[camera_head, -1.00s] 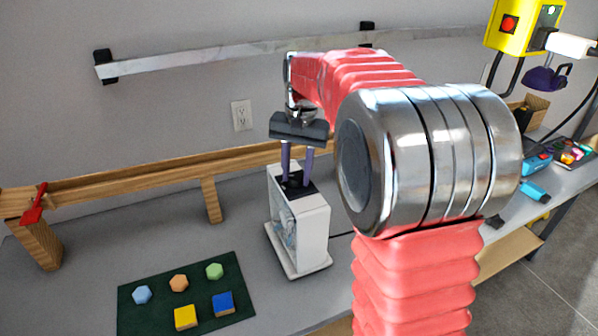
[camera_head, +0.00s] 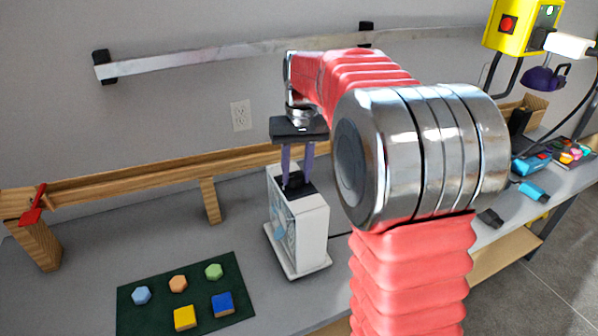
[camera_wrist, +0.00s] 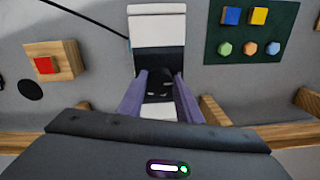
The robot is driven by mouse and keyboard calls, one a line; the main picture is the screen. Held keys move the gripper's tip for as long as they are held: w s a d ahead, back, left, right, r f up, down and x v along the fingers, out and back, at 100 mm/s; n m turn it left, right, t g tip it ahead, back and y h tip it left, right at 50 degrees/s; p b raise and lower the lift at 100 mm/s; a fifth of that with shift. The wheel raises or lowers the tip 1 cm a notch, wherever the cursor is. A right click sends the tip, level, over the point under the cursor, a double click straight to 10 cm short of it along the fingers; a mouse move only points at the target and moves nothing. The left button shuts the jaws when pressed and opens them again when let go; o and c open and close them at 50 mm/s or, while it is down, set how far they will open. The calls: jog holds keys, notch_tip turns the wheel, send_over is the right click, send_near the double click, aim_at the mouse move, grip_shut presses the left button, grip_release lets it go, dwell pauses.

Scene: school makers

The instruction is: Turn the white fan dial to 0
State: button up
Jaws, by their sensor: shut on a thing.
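The white fan (camera_head: 300,228) stands upright on the grey workbench. A black dial (camera_head: 297,189) sits on its top face. My gripper (camera_head: 297,182) points down from above the fan, with its purple fingers on either side of the dial and shut on it. In the wrist view the black dial (camera_wrist: 160,88) lies between the two purple fingertips, and the white fan (camera_wrist: 157,28) extends beyond it. The dial's markings and pointer are too small and partly covered to read.
A dark green mat (camera_head: 150,310) with coloured blocks lies left of the fan. A wooden rail (camera_head: 130,181) runs behind it, with a red lever (camera_head: 35,205) at its left end. A yellow device (camera_head: 515,27) and small tools are at the right. Bare bench lies between mat and rail.

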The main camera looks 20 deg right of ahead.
aim_at(300, 176)
jog(key=o, duration=1)
jog(key=shift+o, duration=0.2)
jog(key=shift+r, duration=0.1)
notch_tip(300, 176, up, 14)
jog(key=shift+d+f, duration=0.2)
jog(key=shift+d, duration=0.25)
